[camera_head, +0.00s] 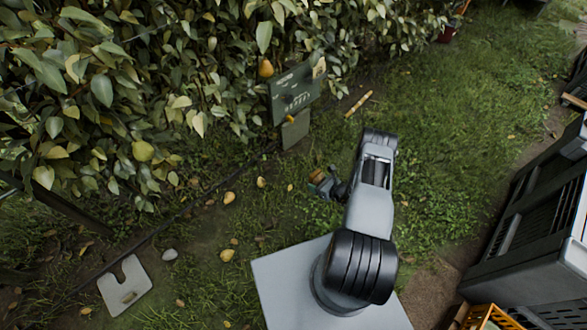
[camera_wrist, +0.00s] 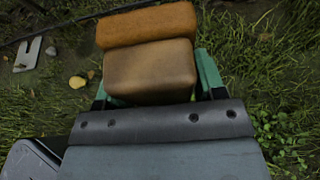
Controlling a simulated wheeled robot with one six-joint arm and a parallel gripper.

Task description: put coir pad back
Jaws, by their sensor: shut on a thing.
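My gripper (camera_head: 324,184) is shut on the coir pad (camera_wrist: 148,25), a block with a rough rust-brown face and a smoother tan body. In the wrist view the green fingers (camera_wrist: 152,78) sit on either side of the tan part, and the rusty part sticks out beyond them. In the head view the pad (camera_head: 317,176) is a small brown patch at the gripper's end, above the grass and left of my arm. Its far side is hidden. I cannot tell which spot is the pad's own place.
A green board (camera_head: 297,88) stands by the leafy hedge (camera_head: 110,85). A notched pale plate (camera_head: 125,285) and fallen pears (camera_head: 227,255) lie at left. A yellow stick (camera_head: 358,103) lies beyond my arm. A dark crate (camera_head: 530,215) stands at right. Open grass lies at upper right.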

